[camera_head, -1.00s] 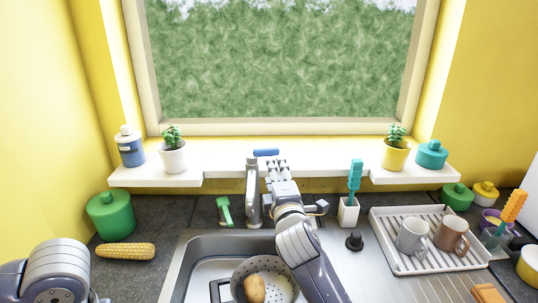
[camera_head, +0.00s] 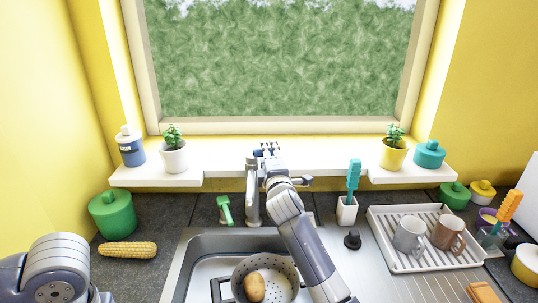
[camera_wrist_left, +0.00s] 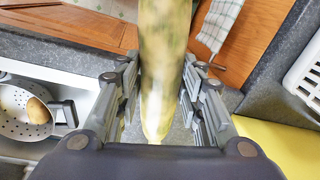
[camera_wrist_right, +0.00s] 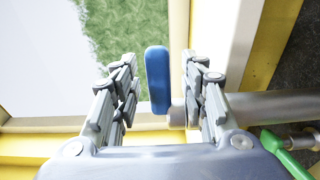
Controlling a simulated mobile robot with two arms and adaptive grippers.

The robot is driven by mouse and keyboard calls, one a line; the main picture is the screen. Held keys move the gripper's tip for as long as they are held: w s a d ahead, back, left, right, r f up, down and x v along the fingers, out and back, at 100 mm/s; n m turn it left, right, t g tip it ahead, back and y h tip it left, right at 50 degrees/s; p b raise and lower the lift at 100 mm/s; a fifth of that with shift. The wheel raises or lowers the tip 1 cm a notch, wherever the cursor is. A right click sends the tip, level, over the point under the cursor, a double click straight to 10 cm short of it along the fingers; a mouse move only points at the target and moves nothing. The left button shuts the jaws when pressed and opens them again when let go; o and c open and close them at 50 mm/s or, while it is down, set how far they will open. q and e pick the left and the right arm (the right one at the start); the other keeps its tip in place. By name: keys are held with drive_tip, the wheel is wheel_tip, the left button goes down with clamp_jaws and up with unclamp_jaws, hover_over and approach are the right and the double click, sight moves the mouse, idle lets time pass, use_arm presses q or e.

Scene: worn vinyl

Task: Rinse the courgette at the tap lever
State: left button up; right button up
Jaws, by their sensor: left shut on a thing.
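The courgette (camera_wrist_left: 165,60), pale green and mottled, is held lengthwise between the fingers of my left gripper (camera_wrist_left: 160,95) in the left wrist view. In the head view only my left arm shows at the lower left; that gripper and the courgette are out of sight. The grey tap (camera_head: 252,195) stands behind the sink. In the head view my right gripper (camera_head: 266,154) is at the tap's top and mostly hides the lever.
The sink (camera_head: 205,244) holds a colander (camera_head: 287,270) with a potato (camera_head: 254,286) in it. A corn cob (camera_head: 127,249) and green canister (camera_head: 112,214) are at left. A dish rack (camera_head: 384,228) with two mugs is at right. The windowsill (camera_head: 225,165) runs behind the tap.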

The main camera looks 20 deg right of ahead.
drive_tip(key=shift+s, duration=0.1)
clamp_jaws()
use_arm(q)
wheel_tip(320, 180, up, 2)
drive_tip(key=shift+r+p, duration=0.1)
drive_tip(key=shift+p, duration=0.95)
drive_tip(key=shift+r+p, duration=0.65)
use_arm(e)
drive_tip(key=shift+w+d+r+n+y, duration=0.1)
drive_tip(key=shift+w+n+y, duration=0.1)
drive_tip(key=shift+n+y, duration=0.3)
drive_tip(key=shift+w+d+r+n+y, duration=0.15)
drive_tip(key=shift+n+y, duration=0.15)
drive_tip(key=shift+y, duration=0.3)
use_arm(q)
drive_tip(key=shift+r, duration=0.15)
use_arm(e)
drive_tip(key=shift+f+y, duration=0.2)
drive_tip(key=shift+y, duration=0.1)
drive_tip(key=shift+a, duration=0.1)
unclamp_jaws()
drive_tip(key=shift+w, duration=0.1)
